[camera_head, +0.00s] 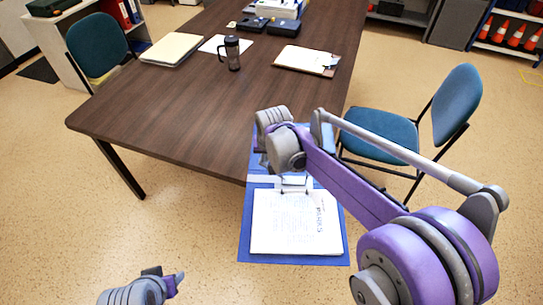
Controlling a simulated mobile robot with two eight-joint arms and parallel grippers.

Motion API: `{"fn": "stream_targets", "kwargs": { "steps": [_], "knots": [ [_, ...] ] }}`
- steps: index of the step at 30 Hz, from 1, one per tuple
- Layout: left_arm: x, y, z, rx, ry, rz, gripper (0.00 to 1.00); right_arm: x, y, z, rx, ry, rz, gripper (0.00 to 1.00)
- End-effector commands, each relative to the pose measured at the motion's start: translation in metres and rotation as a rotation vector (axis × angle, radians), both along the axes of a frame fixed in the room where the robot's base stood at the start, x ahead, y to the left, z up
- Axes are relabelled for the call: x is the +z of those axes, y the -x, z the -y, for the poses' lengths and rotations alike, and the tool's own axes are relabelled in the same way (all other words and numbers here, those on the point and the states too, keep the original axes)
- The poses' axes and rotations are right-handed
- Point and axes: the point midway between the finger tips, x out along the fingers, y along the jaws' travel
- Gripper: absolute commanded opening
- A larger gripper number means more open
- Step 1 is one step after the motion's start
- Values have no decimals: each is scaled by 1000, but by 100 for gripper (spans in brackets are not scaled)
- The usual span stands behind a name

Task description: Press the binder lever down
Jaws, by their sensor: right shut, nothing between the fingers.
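An open blue binder (244,235) lies in front of the table's near edge, with a stack of printed white paper (296,222) on its lower part. Its metal lever mechanism (294,184) shows just above the paper; whether the lever is up or down is hard to tell. My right gripper (268,157) is shut and empty over the upper part of the binder, up and left of the mechanism. My arm hides some of the binder's upper part. My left gripper (174,284) is at the bottom left, apart from the binder; its jaw opening is unclear.
A brown table (190,105) holds a dark mug (232,52), a folder (172,49), a clipboard (306,60) and dark boxes at the back. Blue chairs stand at left (97,45) and right (457,100). The floor between the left gripper and the binder is clear.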

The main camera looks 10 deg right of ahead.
Motion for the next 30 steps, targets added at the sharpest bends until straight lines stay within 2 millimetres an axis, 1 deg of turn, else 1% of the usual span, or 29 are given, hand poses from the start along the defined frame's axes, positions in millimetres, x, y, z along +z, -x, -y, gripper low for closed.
{"fn": "stream_targets", "kwargs": {
  "steps": [1,3,10,12,20,30],
  "knots": [
    [-2,0,0,0,0,-1,50,-4,-2,-8,7,36,-11,0],
    [-4,1,0,0,0,-1,50,-9,-4,-16,7,94,-28,0],
    [-14,2,0,0,0,-5,50,-28,-11,-37,5,296,-90,0],
    [-13,2,0,0,0,-4,50,-26,-10,-34,-1,304,-92,0],
    [-12,2,0,0,0,-4,50,-25,-10,-32,-2,300,-93,0],
    [-9,1,0,0,0,-3,50,-21,-6,-19,0,300,-92,0]
  ]
}}
